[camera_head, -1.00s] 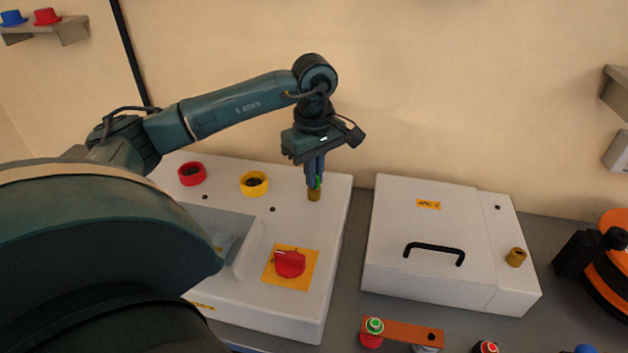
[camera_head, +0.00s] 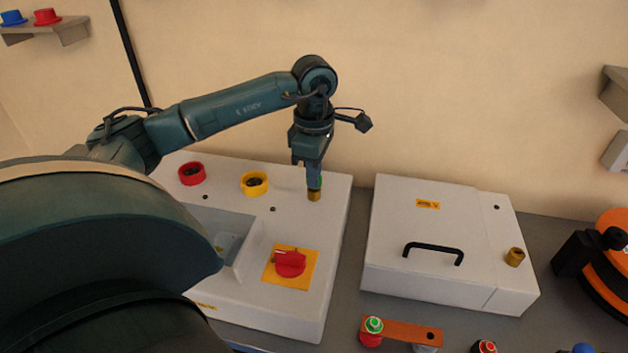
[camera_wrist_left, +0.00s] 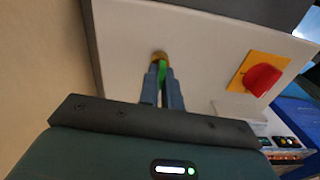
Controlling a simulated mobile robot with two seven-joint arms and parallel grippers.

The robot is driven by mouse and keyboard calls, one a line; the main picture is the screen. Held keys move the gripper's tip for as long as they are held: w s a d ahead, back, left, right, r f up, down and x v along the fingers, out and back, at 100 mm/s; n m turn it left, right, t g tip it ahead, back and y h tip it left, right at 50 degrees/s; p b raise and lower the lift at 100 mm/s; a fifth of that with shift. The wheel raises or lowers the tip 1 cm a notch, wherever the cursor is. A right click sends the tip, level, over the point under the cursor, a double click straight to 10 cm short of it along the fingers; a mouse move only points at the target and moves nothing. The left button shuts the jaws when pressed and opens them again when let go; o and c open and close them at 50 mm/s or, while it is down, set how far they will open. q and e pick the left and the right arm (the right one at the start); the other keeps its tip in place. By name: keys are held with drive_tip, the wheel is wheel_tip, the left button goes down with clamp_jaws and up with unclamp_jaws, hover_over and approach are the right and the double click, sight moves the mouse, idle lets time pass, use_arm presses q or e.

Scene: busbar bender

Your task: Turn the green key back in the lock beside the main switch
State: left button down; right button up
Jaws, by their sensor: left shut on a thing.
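My left gripper (camera_head: 314,184) points down at the back right of the white control box and is shut on the green key (camera_head: 319,181). The key is mostly hidden by the fingers; a green strip of it shows between them in the left wrist view (camera_wrist_left: 162,72). The brass lock (camera_head: 314,195) is directly below the fingertips, and the key appears to be in it. The red main switch (camera_head: 290,263) sits on a yellow plate nearer the front of the same box. My right gripper is not in view.
The white control box (camera_head: 305,318) also carries a red ring (camera_head: 192,173) and a yellow ring (camera_head: 254,183). A white cabinet (camera_head: 390,270) with a black handle (camera_head: 433,252) and a brass lock (camera_head: 515,257) stands to the right, across a narrow gap. An orange bar (camera_head: 405,331) lies in front.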

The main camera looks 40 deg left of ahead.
use_arm(q)
drive_tip(key=shift+n, duration=0.9)
drive_tip(key=c, duration=2)
unclamp_jaws()
drive_tip(key=shift+n, duration=0.3)
drive_tip(key=o, duration=0.5)
